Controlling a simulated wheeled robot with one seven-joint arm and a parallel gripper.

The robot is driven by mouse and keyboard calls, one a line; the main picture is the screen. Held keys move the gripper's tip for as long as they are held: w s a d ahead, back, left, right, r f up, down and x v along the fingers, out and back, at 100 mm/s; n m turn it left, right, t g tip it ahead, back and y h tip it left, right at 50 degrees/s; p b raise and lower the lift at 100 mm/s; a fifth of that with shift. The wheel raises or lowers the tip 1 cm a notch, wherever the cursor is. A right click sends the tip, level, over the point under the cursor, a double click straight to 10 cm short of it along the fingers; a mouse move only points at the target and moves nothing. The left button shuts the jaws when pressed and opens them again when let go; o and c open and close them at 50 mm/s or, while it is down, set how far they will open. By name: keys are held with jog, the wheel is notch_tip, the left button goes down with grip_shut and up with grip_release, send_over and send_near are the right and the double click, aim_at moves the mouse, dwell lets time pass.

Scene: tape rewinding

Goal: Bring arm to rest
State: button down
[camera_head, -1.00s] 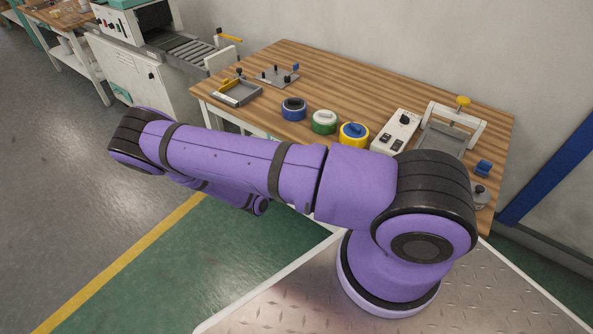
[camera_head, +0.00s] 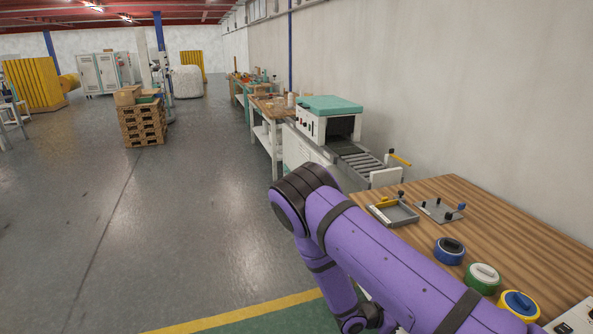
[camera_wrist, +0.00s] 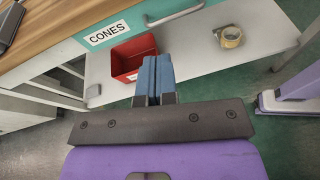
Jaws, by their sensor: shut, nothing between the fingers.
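My purple arm is folded in the lower right of the head view, with its elbow beside the wooden table (camera_head: 480,215). My gripper (camera_wrist: 155,62) shows in the wrist view with its two blue fingers pressed together and nothing between them. It is clear of the table. In the head view the fingers are hidden or out of frame. A blue tape roll (camera_head: 449,258), a green one (camera_head: 483,284) and a yellow one (camera_head: 519,308) stand in a row on the table.
A conveyor machine (camera_head: 330,118) stands beyond the table. Stacked pallets (camera_head: 143,124) stand farther off. The grey floor (camera_head: 170,220) left of my arm is open.

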jog(key=s+r+m+g+y, duration=0.2)
jog(key=r+m+y, duration=0.3)
jog(key=r, duration=1.2)
jog(key=s+r+m+g+y, duration=0.25)
jog(key=r+m, duration=0.55)
jog(key=r, duration=0.8)
jog(key=s+a+r+m+t+y, duration=0.1)
jog(key=s+r+m+t+y, duration=0.4)
jog(key=s+r, duration=1.4)
jog(key=shift+s+a+r+m+t+y, duration=0.25)
jog(key=shift+s+a+m+t+y, duration=0.15)
jog(key=shift+s+t+y, duration=0.5)
